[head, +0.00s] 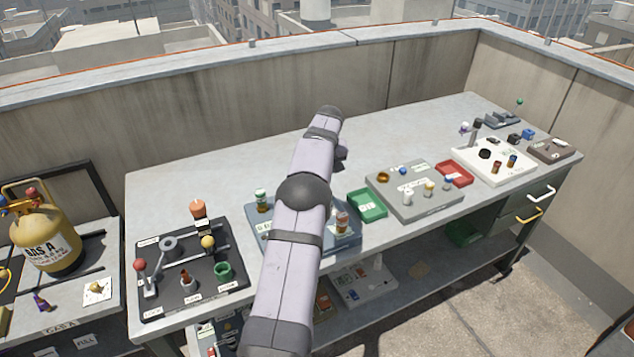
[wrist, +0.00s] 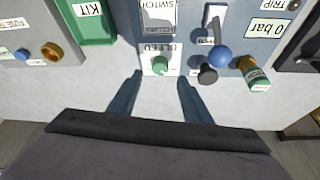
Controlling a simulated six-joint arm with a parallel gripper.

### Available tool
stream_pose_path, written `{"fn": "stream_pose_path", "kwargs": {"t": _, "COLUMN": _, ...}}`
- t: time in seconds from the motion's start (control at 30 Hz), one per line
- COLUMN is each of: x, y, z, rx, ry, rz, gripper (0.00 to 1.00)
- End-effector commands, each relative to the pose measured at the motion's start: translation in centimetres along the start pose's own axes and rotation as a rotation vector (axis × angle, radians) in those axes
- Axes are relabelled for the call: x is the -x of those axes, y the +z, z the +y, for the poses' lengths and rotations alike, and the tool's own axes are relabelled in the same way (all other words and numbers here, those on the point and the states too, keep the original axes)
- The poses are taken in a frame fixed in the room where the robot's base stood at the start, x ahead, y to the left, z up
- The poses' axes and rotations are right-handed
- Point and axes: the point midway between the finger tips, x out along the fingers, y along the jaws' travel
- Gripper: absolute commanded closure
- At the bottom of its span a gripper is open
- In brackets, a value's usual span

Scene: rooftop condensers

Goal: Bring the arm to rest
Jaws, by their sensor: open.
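My arm (head: 293,230) reaches from the bottom middle of the head view over the bench, and its dark upper end bends down behind the link. My gripper is hidden there by the arm. In the wrist view my gripper (wrist: 160,92) is open, with two dark blue fingers apart and nothing between them. The fingertips are just short of the blue-grey panel (wrist: 190,48), over bare bench top. A green knob (wrist: 160,65) marked BLEED is on the panel, past the gap between the fingers. I cannot tell the height of the fingers above the bench.
Left of my arm is a black panel (head: 205,295) with levers and knobs. Right are a green tray (head: 367,205), a grey panel (head: 440,207), a red tray (head: 455,173) and a white board (head: 520,172). The rear bench top (head: 235,160) is clear. A concrete parapet (head: 250,105) stands behind.

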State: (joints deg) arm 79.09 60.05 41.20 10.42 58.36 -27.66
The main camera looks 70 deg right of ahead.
Motion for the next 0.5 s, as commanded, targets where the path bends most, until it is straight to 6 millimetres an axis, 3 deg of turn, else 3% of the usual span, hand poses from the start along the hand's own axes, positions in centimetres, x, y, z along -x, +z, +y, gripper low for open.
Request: {"fn": "stream_pose_path", "kwargs": {"t": 0.5, "x": 1.12, "y": 0.02, "z": -0.01, "rx": 0.0, "ry": 0.0, "rz": 0.0, "gripper": 0.55}}
